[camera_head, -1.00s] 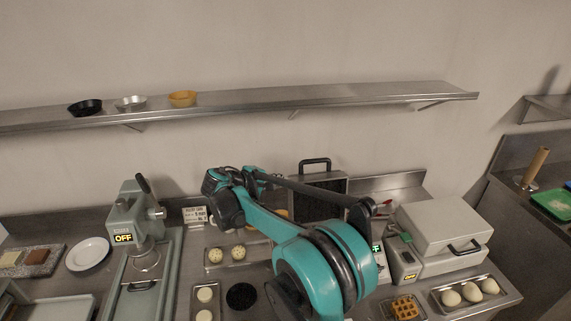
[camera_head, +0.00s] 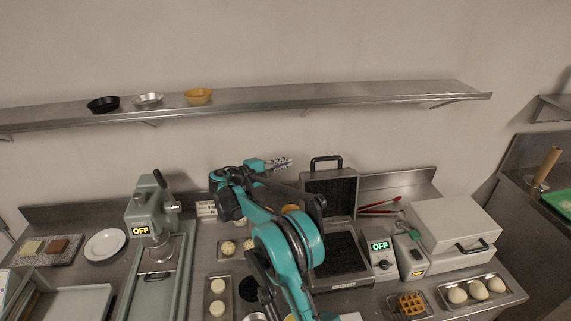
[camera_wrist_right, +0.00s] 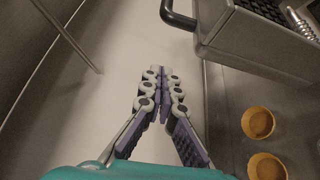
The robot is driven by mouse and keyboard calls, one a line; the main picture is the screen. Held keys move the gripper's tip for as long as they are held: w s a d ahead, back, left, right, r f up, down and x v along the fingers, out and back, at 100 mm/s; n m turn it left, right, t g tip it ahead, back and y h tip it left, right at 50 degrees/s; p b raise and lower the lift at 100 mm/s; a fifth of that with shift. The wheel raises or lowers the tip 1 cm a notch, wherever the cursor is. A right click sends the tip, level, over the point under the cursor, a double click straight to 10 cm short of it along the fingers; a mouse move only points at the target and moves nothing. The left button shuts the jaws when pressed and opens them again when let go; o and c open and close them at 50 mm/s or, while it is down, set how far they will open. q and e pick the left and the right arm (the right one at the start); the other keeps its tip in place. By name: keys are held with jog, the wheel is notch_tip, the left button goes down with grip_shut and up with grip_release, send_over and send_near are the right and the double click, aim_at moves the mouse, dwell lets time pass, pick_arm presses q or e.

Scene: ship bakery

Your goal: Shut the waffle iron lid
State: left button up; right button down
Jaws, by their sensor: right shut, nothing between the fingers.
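The waffle iron stands on the counter with its lid (camera_head: 331,190) raised upright at the back, a black handle (camera_head: 326,160) along the lid's top edge. Its dark gridded lower plate (camera_head: 341,257) lies uncovered in front. A corner of the lid and its handle (camera_wrist_right: 178,17) also show in the right wrist view. My right gripper (camera_head: 284,163) is shut and empty, to the left of the lid near handle height and apart from it. It also shows in the wrist view (camera_wrist_right: 158,76). My left gripper is not in view.
A shelf (camera_head: 330,97) with small pans runs above. Red tongs (camera_head: 382,207) and a box marked OFF (camera_head: 381,248) stand right of the iron, beside a closed grey appliance (camera_head: 452,228). A press (camera_head: 149,213) stands at left. Two yellow cups (camera_wrist_right: 257,123) sit below the lid.

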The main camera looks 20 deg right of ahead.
jog(key=x, duration=0.8)
jog(key=s, duration=0.2)
jog(key=s+a+r, duration=0.1)
jog(key=s, duration=0.1)
jog(key=shift+s+r, duration=0.1)
jog(key=shift+s, duration=0.05)
